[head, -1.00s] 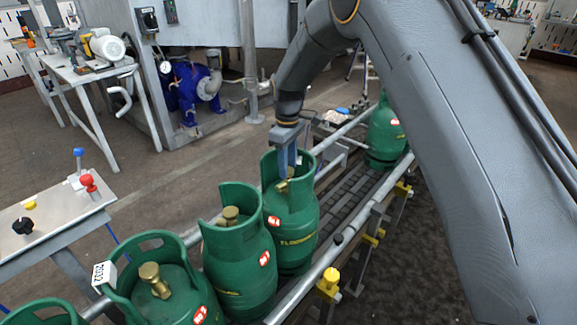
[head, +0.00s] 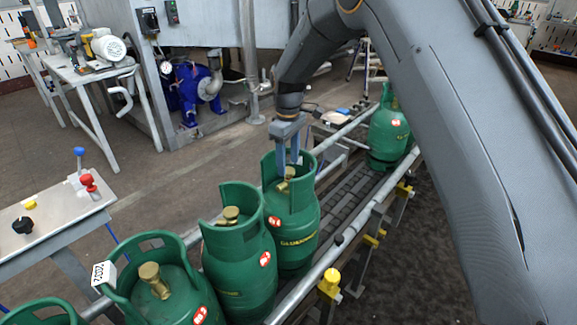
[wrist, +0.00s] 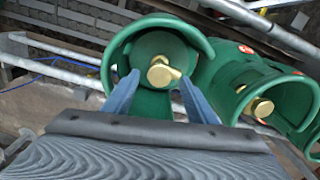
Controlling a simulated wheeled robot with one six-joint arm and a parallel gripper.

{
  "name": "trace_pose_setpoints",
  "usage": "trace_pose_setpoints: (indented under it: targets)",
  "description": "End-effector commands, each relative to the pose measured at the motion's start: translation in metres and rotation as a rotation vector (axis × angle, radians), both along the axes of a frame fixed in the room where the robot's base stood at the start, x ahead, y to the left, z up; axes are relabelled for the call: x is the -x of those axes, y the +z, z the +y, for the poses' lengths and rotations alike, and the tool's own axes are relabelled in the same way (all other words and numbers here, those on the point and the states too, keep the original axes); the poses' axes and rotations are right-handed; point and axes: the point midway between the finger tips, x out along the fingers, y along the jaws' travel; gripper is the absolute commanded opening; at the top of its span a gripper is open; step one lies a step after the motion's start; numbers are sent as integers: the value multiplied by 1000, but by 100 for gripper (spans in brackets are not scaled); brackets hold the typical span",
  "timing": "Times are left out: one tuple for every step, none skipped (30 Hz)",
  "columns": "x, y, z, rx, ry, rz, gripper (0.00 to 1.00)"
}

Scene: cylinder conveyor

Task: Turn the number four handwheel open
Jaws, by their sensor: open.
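My gripper (head: 288,168) is open over the collar of a green gas cylinder (head: 297,225) on the conveyor. Its two blue-grey fingers point down with a gap between them. In the wrist view the fingertips (wrist: 160,80) lie either side of the cylinder's brass handwheel (wrist: 162,73); they do not appear to press on it. In the head view the handwheel (head: 287,180) shows just below the fingertips, partly hidden by the collar. No number four can be read on this cylinder; its small red-and-white label (head: 274,222) is too small to tell.
Another green cylinder (head: 240,265) stands close in front, with more nearer at lower left; one carries a white number tag (head: 104,272). A further cylinder (head: 387,135) stands at the belt's far end. Conveyor rails (head: 345,240) run along both sides.

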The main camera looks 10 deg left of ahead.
Motion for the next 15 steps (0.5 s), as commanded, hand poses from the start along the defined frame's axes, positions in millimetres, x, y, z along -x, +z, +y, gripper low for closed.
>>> trace_pose_setpoints:
  targets:
    - [-1,10,1,-2,1,-4,52]
    - [-1,14,1,-2,1,-4,52]
    - [0,21,1,-1,1,-3,52]
    - [0,26,1,-2,1,-3,52]
    - [0,31,1,-2,1,-3,52]
    - [0,36,1,-2,1,-2,52]
    - [0,40,1,-2,1,-2,52]
    - [0,44,1,-2,1,-2,52]
    - [0,49,1,-2,1,-2,52]
    - [1,51,1,-1,1,-1,52]
    - [1,53,1,0,1,0,52]
    - [1,55,1,0,1,0,52]
    - [1,56,1,0,1,0,52]
    - [1,57,1,0,1,0,52]
    - [1,58,1,0,1,0,52]
